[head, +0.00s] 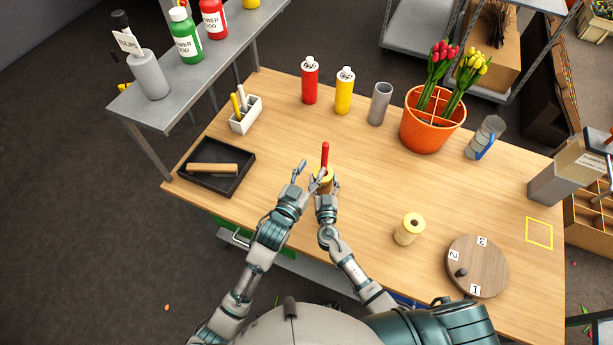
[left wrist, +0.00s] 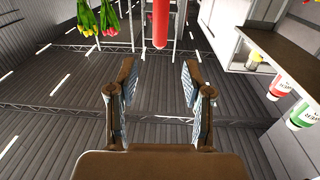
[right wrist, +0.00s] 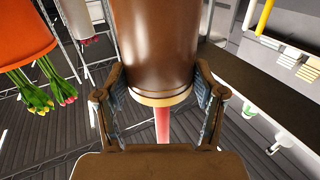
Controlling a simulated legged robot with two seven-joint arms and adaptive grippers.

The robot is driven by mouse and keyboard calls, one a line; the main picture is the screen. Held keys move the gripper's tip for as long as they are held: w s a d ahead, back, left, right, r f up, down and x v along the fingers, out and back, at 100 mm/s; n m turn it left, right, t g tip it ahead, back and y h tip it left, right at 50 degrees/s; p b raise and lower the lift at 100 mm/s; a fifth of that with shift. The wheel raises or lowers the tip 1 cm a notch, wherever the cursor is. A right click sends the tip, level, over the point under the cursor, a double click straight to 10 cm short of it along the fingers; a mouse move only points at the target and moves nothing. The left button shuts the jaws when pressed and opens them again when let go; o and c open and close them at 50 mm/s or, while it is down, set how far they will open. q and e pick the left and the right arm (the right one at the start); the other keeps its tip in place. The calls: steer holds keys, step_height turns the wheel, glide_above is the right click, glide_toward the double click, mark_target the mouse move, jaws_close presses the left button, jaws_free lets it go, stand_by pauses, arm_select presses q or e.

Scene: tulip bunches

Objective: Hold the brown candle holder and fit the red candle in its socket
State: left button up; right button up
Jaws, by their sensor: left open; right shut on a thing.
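The brown candle holder (right wrist: 158,45) fills the upper middle of the right wrist view, with a pale yellow rim. My right gripper (right wrist: 158,85) is shut on it. In the head view the holder (head: 325,182) is upright and partly hidden by the grippers. The red candle (head: 325,154) stands upright at the holder's top; its lower end is hidden, so seating depth cannot be told. My left gripper (head: 308,174) is open and empty just left of the holder. In the left wrist view the candle (left wrist: 160,22) is beyond the open fingertips (left wrist: 157,68), apart from them.
A black tray (head: 243,178) with a wooden piece lies left. A white pen box (head: 246,115), red and yellow bottles (head: 310,80) and an orange pot (head: 425,140) stand behind. A spool (head: 409,229) and a numbered round board (head: 485,275) are at right. The table middle is clear.

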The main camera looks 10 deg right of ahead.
steer(key=shift+f, duration=0.1)
arm_select(q)
steer(key=v, duration=0.3)
arm_select(e)
steer(key=o, duration=1.4)
